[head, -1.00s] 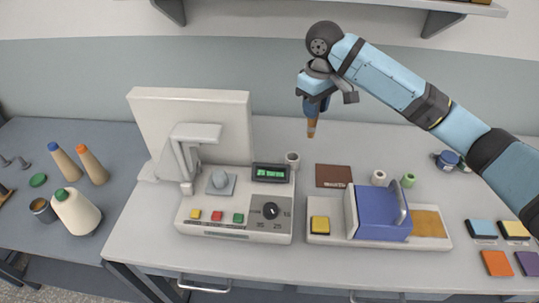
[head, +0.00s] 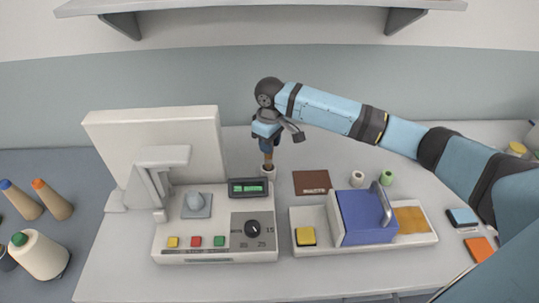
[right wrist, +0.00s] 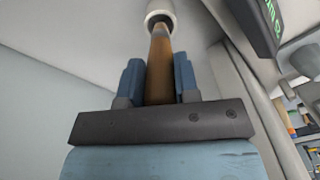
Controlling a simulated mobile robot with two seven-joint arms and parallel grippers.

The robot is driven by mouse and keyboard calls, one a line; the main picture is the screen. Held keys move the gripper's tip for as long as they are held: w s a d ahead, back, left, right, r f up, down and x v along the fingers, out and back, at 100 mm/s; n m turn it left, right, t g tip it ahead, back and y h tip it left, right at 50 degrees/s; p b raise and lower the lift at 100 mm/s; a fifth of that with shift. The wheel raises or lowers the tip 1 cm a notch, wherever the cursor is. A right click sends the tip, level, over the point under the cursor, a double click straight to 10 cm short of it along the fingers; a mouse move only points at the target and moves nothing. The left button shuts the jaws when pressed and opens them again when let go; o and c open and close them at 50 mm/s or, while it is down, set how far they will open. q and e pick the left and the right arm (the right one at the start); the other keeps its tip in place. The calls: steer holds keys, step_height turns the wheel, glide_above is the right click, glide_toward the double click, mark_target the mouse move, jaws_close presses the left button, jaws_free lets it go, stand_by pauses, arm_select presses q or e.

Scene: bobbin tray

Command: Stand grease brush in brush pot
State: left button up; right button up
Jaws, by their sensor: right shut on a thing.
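My right gripper (head: 267,147) is shut on the grease brush (head: 268,163), a brown stick pointing down from the fingers. In the right wrist view the brush (right wrist: 159,68) runs between the two blue fingers, with a greyer far end. The brush pot (head: 268,173), a small white cup, stands right behind the display of the machine. The brush's lower end is at the pot's mouth, and the pot (right wrist: 160,13) also shows at the top of the right wrist view. I cannot tell how far the end is inside. My left gripper is not in view.
The white machine (head: 170,243) with its display (head: 249,187) stands close in front of the pot. A brown mat (head: 311,183), white and green bobbins (head: 387,178) and a blue-covered tray (head: 364,218) lie to the right. A shelf (head: 250,6) hangs above.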

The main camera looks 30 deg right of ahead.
mark_target(270, 158)
step_height(270, 158, down, 5)
steer(key=shift+f, duration=0.1)
stand_by(0.3)
steer(key=shift+f, duration=0.1)
steer(key=o, duration=0.9)
steer(key=shift+r, duration=0.25)
step_height(270, 158, up, 12)
steer(key=shift+f, duration=0.15)
